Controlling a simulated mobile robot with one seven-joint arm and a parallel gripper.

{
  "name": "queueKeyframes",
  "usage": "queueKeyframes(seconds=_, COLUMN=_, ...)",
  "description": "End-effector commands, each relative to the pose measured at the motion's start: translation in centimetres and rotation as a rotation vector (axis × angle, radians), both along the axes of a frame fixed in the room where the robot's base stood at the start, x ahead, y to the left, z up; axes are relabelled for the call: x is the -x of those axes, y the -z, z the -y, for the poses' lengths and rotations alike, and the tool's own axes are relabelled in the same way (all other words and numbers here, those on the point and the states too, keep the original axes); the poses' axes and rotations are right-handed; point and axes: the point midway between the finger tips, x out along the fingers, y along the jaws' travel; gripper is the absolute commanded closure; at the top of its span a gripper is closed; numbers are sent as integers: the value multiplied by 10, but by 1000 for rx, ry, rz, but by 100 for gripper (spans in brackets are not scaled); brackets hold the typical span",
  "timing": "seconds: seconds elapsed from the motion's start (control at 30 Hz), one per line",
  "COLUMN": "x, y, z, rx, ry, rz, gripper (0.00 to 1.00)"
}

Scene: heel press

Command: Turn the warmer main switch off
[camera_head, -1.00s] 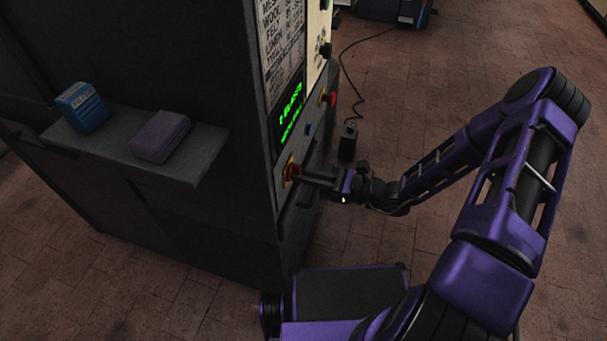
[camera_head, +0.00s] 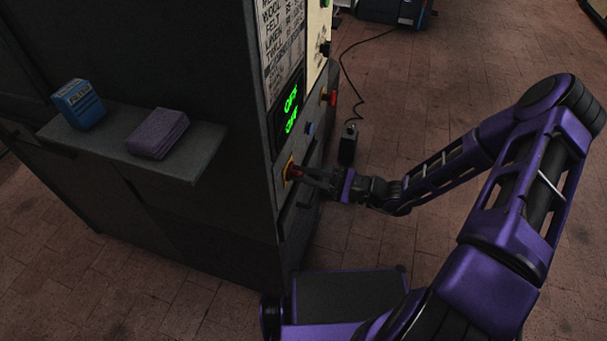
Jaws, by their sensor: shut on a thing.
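The main switch (camera_head: 290,171) is a red knob on a yellow plate, low on the front panel of the dark machine. My gripper (camera_head: 303,175) is at the panel, shut on the red knob, with its fingers hiding part of it. The green display (camera_head: 290,110) above the switch reads what looks like "OFF" on its lines. The exact angle of the knob is too small to tell.
A shelf (camera_head: 192,168) on the machine's side holds a blue box (camera_head: 79,104) and a purple block (camera_head: 158,133). A blue button (camera_head: 310,128) and a red control (camera_head: 333,98) sit above the switch. A black box (camera_head: 348,144) with a cable stands behind my gripper.

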Motion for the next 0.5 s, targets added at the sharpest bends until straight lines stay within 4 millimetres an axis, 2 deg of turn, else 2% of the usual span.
queueKeyframes(seconds=0.5, x=0, y=2, z=1, rx=35, ry=1, rz=80, gripper=100)
